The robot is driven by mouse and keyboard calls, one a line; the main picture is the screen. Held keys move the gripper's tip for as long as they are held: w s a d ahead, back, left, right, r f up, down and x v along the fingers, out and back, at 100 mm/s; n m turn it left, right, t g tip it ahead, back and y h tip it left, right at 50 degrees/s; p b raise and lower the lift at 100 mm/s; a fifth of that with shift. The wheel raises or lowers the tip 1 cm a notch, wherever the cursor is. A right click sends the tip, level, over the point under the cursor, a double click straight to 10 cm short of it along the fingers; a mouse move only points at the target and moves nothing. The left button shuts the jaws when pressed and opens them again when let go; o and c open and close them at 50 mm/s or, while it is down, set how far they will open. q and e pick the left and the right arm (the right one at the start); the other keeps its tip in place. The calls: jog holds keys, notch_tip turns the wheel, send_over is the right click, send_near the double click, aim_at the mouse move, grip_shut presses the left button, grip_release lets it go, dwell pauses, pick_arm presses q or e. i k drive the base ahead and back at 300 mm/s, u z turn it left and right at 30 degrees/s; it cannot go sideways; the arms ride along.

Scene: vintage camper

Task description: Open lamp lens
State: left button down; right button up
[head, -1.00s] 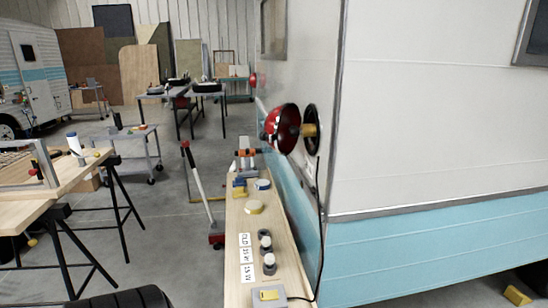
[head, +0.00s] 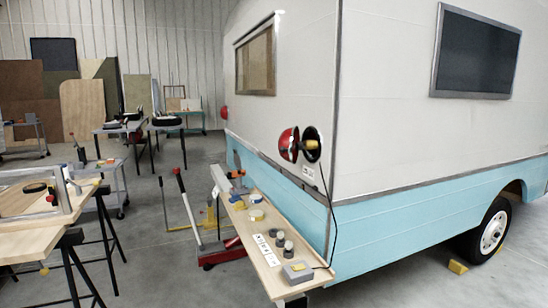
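The red lamp lens (head: 289,144) is on the rear corner of the white and turquoise camper, in the middle of the head view. It stands swung out to the left of the round dark lamp base (head: 311,153), with a yellowish part (head: 312,145) showing at the base's centre. The lens looks open, with its inside partly turned towards the base. I cannot tell exactly how the two are joined. Neither of my grippers is in view, and nothing is seen touching the lens.
A narrow wooden bench (head: 262,236) below the lamp holds tape rolls, small bulbs and a grey box (head: 298,272). A dark cable hangs down from the lamp. A red floor jack (head: 222,253) stands left of the bench. Another red lamp (head: 224,112) is farther along the camper.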

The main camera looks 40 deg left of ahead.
aim_at(289, 139)
jog(key=z, duration=0.65)
jog(key=i, duration=1.15)
jog(key=u, duration=0.05)
